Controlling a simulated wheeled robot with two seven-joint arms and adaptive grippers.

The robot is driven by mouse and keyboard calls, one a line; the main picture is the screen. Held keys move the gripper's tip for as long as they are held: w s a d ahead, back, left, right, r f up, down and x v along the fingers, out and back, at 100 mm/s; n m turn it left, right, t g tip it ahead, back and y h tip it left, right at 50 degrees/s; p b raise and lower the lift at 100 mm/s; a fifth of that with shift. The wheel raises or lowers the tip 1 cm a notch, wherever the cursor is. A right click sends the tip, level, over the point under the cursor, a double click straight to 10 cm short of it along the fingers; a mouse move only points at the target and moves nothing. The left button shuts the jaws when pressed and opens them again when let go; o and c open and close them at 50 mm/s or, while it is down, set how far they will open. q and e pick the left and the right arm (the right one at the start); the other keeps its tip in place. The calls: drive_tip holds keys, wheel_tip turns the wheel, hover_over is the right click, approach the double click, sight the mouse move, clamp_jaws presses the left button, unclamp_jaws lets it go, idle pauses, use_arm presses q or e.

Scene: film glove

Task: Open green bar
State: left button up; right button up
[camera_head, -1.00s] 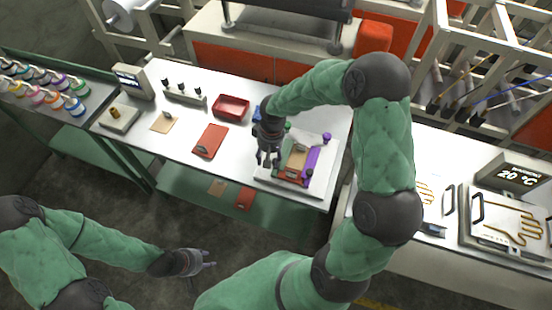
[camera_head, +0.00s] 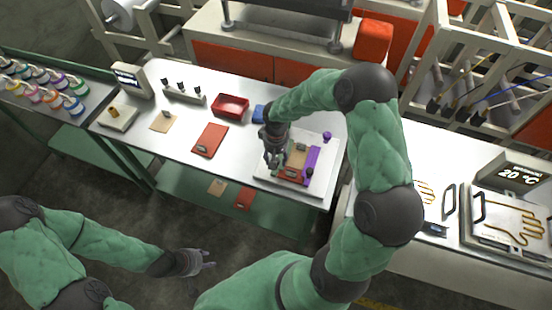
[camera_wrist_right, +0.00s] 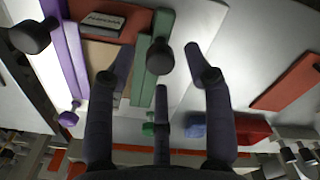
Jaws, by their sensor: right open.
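The green bar (camera_wrist_right: 148,75) lies along one side of a fixture in the right wrist view, with a dark round knob (camera_wrist_right: 160,57) at its near end. A purple bar (camera_wrist_right: 66,50) runs along the other side; it also shows in the head view (camera_head: 312,160). Tan and red pieces lie between the bars. My right gripper (camera_head: 274,163) is open over the green bar's side of the fixture, its fingers (camera_wrist_right: 165,75) spread on either side of the knob. Contact cannot be told. It largely hides the green bar in the head view. My left gripper (camera_head: 208,262) is open and empty, away from the table.
The fixture stands on a white plate (camera_head: 268,177) near the table's right end. A red tray (camera_head: 230,105), a blue block (camera_head: 259,113) and a red clipboard (camera_head: 209,140) lie to its left. A second table (camera_head: 440,165) stands right, across a narrow gap.

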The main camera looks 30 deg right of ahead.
drive_tip(key=shift+f, duration=0.6)
clamp_jaws()
drive_tip(key=w+a+b, duration=0.1)
drive_tip(key=w+a, duration=0.1)
drive_tip(key=w, duration=0.1)
drive_tip(key=shift+a, duration=0.35)
unclamp_jaws()
drive_tip(key=shift+r, duration=0.1)
